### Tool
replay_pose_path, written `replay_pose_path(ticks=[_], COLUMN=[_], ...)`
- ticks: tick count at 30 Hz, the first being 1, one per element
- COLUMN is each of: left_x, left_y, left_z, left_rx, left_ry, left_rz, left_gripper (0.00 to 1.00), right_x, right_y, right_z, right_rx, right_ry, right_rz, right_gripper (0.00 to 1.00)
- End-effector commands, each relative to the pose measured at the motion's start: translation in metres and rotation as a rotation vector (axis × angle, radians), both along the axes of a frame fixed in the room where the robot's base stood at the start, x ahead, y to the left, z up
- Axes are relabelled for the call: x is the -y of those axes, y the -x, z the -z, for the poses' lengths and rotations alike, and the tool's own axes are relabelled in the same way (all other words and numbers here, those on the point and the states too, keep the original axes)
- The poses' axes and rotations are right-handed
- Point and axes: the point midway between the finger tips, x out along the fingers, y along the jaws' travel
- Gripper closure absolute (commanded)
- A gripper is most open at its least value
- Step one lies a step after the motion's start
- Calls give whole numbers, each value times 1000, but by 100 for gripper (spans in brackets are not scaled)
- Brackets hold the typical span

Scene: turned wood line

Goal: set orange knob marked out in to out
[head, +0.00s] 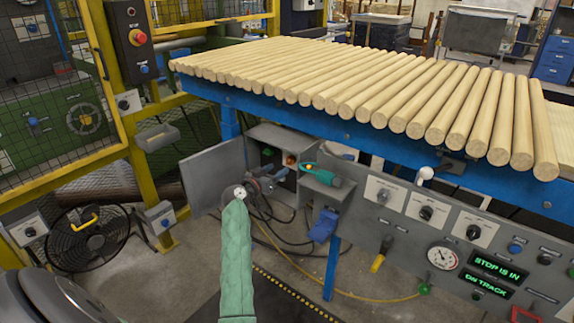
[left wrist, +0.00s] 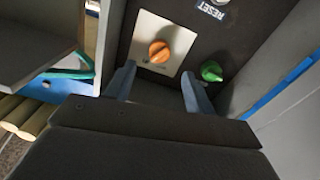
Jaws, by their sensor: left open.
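The orange knob (left wrist: 159,51) sits on a pale plate (left wrist: 148,28) inside a grey box, and shows small and partly hidden in the head view (head: 290,160). Its ridge looks slanted in the left wrist view; its marks are too small to read, so I cannot tell its setting. My left gripper (head: 268,181) is at the open box in the head view. In the left wrist view its two fingers (left wrist: 158,88) are apart and empty, with the knob beyond the gap between them, seemingly untouched. My right gripper is not in view.
A green knob (left wrist: 211,70) sits close to the right finger in the wrist view, with a RESET label (left wrist: 212,10) above. The box's grey door (head: 211,178) hangs open at left. A shelf with a green-handled tool (head: 323,176) juts out at right. Cables hang below.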

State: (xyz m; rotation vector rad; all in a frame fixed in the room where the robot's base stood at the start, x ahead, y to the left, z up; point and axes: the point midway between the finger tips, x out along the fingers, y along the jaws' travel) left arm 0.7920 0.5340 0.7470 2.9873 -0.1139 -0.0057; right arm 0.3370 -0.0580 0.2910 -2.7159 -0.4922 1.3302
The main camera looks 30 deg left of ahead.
Motion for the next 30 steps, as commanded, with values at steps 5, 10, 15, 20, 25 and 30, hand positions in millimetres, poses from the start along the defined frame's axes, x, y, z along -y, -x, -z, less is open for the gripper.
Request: replay_pose_path(ticks=[5, 10, 15, 20, 25, 30], left_x=[3, 5, 6, 6, 7, 7], left_y=[-23, -45, -61, -68, -70, -69], left_z=[-2, -2, -1, -1, 0, 0], left_rx=[0, 0, -1, -1, -2, -2], left_ry=[1, 2, 1, -2, -2, -2], left_rz=[2, 3, 2, 2, 2, 2], left_gripper=[46, 46, 46, 46, 46, 54], right_x=[0, 0, 0, -1, -1, -1], right_y=[0, 0, 0, 0, 0, 1], right_z=[-4, -6, -7, -8, -8, -8], right_rx=[-1, -2, -2, -2, -2, -3], right_ry=[0, 1, 0, 0, -1, -1], right_rz=[0, 0, -1, -1, -2, -2], right_gripper=[100, 100, 100, 100, 100, 100])
